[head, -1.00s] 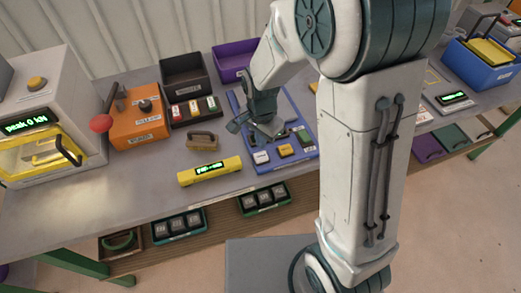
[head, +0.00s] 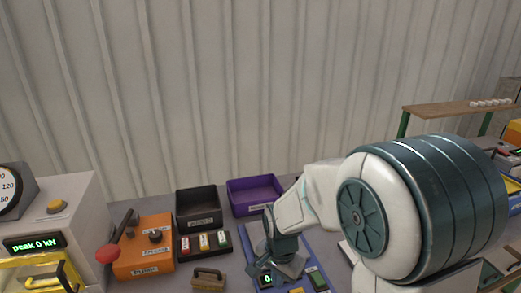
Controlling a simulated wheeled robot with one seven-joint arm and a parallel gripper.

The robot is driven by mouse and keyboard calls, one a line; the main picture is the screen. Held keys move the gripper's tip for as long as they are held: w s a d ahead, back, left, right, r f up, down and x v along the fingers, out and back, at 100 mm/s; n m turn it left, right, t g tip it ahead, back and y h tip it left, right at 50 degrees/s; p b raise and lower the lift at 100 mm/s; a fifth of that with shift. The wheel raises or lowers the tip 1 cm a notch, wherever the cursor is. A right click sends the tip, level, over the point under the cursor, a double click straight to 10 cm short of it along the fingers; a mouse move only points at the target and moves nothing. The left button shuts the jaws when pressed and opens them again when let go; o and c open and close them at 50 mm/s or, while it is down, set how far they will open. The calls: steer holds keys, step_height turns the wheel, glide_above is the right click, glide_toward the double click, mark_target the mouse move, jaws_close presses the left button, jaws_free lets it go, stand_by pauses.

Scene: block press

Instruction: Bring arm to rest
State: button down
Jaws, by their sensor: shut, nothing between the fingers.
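My gripper (head: 279,272) points down over the blue board (head: 252,236) on the bench, at the lower middle of the head view. My arm reaches to it from the right. The gripper is shut and empty. Its fingertips are small and partly hard to make out against the board. A small dark device with a green display (head: 268,279) and a green-and-dark block (head: 318,281) show on the board beside the gripper. The board's front part is outside the picture.
A purple bin (head: 255,196) and a black bin (head: 199,209) stand behind the gripper. An orange box (head: 144,258) with a red-knobbed lever and a press (head: 60,220) stand at left. A brush-like wooden block (head: 208,279) lies left of the board. A corrugated wall (head: 250,90) closes the back.

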steer(key=s+d+r+n+t, duration=0.3)
steer(key=s+d+r+n, duration=0.4)
steer(key=s+d+r, duration=0.3)
step_height(320, 180, up, 4)
steer(key=shift+s+d+r+n, duration=0.25)
steer(key=shift+s+n, duration=0.15)
steer(key=shift+s, duration=0.7)
